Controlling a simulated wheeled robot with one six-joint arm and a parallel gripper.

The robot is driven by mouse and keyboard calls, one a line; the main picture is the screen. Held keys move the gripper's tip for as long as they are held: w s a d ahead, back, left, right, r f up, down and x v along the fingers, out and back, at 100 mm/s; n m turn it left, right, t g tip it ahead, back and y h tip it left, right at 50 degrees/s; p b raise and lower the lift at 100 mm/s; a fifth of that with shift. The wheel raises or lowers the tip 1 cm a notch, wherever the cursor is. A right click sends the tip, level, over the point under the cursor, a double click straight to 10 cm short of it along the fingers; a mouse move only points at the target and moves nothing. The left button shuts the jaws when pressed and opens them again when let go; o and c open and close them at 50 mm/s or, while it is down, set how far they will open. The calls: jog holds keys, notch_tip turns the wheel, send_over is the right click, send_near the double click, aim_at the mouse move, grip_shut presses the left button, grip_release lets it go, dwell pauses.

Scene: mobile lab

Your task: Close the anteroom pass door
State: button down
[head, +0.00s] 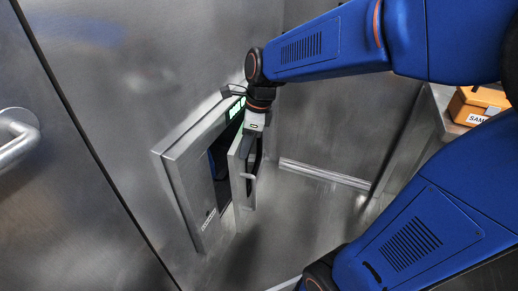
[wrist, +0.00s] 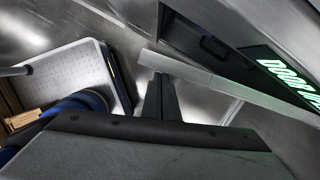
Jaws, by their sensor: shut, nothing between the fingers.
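The anteroom pass door (head: 240,168) is a narrow metal leaf with a bar handle (head: 251,190). It stands ajar, swung out from its metal wall frame (head: 180,185), and a dark opening shows between them. My gripper (head: 254,152) is shut and empty, pointing down at the upper part of the leaf. In the wrist view the closed fingers (wrist: 162,85) are close to the pale edge of the door (wrist: 215,80). I cannot tell whether they touch it. A lit green sign (wrist: 288,72), partly cut off, begins with "DOOR".
A large metal panel with a bar handle (head: 18,135) is at the left. An orange box (head: 478,105) sits on a ledge at the right. A pale tray-like surface (wrist: 70,78) shows in the wrist view. Bare metal floor lies below the pass door.

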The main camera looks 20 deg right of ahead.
aim_at(235, 146)
jog(key=shift+w+a, duration=0.45)
jog(key=shift+a, duration=0.2)
jog(key=shift+w+a, duration=0.4)
jog(key=shift+a, duration=0.2)
